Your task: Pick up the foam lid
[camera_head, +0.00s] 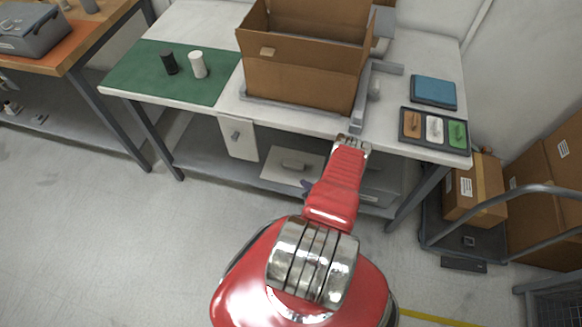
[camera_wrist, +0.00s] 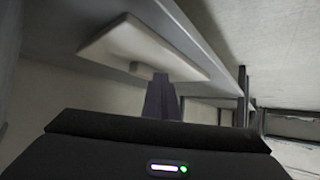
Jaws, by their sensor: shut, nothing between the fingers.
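The foam lid (camera_head: 293,166) appears to be the flat, off-white slab with a small raised block on top, on the shelf under the workbench. My gripper (camera_wrist: 160,76) is shut and empty. Its dark fingertips overlap the slab's near edge in the picture; I cannot tell whether they touch it. In the head view my red arm reaches to the bench front, and my gripper is mostly hidden behind it.
An open cardboard box (camera_head: 300,72) stands on the workbench (camera_head: 215,20). A white panel (camera_head: 238,140) hangs at the bench front, left of the slab. Bench legs (camera_head: 405,200) bound the shelf space. A cart with boxes (camera_head: 475,187) stands right. The floor at left is clear.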

